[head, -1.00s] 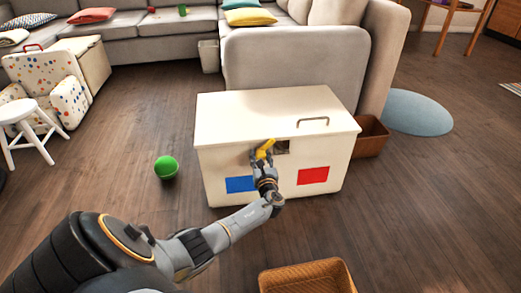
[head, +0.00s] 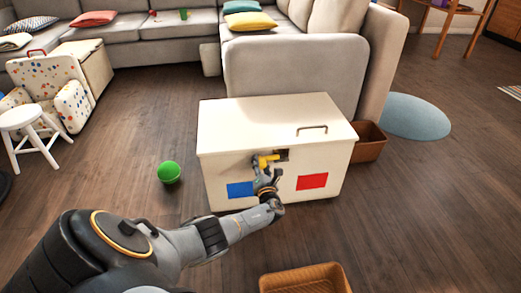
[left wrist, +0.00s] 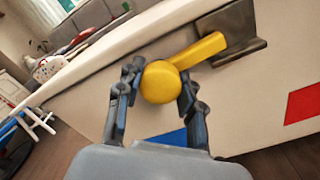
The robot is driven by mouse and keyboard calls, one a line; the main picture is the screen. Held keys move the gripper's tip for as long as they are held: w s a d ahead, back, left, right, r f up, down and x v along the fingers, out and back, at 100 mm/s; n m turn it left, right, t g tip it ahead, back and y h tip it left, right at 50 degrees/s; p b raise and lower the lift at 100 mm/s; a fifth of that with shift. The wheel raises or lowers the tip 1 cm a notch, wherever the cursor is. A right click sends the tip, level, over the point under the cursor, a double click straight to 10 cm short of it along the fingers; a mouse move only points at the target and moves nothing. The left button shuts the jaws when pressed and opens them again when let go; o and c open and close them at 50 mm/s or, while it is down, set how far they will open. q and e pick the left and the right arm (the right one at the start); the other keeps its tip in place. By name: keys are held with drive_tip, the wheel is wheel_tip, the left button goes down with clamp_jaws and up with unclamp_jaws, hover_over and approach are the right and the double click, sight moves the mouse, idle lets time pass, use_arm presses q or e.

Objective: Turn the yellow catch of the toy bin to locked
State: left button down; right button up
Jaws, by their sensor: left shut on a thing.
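The toy bin (head: 225,170) is a cream-white chest with its lid down, in the middle of the head view. Its yellow catch (head: 265,160) is on the front just under the lid, left of a dark metal plate (head: 283,155). In the left wrist view the catch (left wrist: 207,47) is a lever running from the plate (left wrist: 240,35) to a round knob. My left gripper (head: 264,175) is shut on the knob, one finger on each side (left wrist: 160,80). In the head view the lever lies nearly level. My right gripper is not in view.
The bin's front has a blue patch (head: 241,190) on the left and a red patch (head: 312,181) on the right. A green ball (head: 169,172) lies left of the bin. A brown basket (head: 368,143) stands at its right, another basket (head: 305,278) in front.

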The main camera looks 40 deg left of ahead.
use_arm(q)
drive_tip(key=shift+w+a+r, duration=0.1)
drive_tip(key=shift+w+r, duration=0.05)
drive_tip(key=shift+r, duration=0.2)
idle(0.3)
drive_tip(key=c, duration=0.8)
unclamp_jaws()
drive_tip(key=shift+f, duration=0.25)
drive_tip(key=shift+s+d, duration=0.3)
drive_tip(key=shift+d, duration=0.15)
drive_tip(key=v, duration=1.1)
drive_tip(key=shift+c, duration=0.3)
